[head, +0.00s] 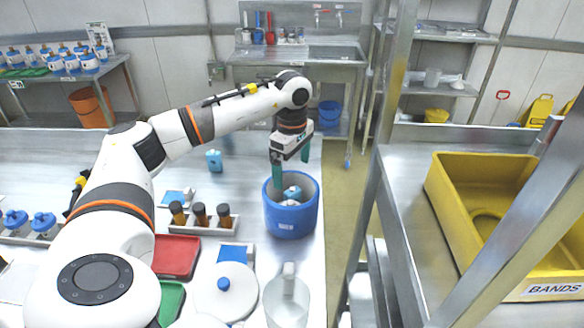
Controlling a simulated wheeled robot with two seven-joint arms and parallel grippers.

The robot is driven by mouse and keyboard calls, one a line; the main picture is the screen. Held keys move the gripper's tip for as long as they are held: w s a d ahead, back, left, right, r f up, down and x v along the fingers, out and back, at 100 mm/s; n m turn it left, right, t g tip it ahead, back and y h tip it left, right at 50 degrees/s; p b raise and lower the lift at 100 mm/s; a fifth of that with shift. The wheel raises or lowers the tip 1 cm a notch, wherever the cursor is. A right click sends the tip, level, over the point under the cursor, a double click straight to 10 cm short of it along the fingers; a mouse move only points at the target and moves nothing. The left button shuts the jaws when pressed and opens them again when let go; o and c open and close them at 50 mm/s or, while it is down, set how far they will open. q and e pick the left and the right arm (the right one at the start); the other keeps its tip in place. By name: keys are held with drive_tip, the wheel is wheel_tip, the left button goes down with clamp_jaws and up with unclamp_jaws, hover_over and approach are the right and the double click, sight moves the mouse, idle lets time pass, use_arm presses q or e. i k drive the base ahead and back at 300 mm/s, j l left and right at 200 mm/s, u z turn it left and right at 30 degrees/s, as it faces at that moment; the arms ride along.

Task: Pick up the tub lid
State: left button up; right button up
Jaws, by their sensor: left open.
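A round white lid with a blue knob (243,293), which looks like the tub lid, lies flat on the steel table near the bottom centre. A blue tub (291,224) stands open behind it to the right, with a white and blue item (292,192) inside. My left gripper (291,172) points down at the tub's mouth, its green fingers apart. One fingertip seems to reach the rim or just inside; I cannot tell if it touches. The gripper is away from the lid. My right gripper is not in view.
A clear jug (287,300) stands close to the lid's right. A red tray (176,257), a green tray (172,301) and a rack of brown bottles (201,217) lie to the left. A metal post and a yellow bin (446,196) are at right.

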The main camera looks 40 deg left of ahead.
sight(228, 291)
drive_tip(key=k+l, duration=0.55)
drive_tip(key=l, duration=0.15)
drive_tip(key=k+l, duration=0.6)
drive_tip(key=l, duration=0.15)
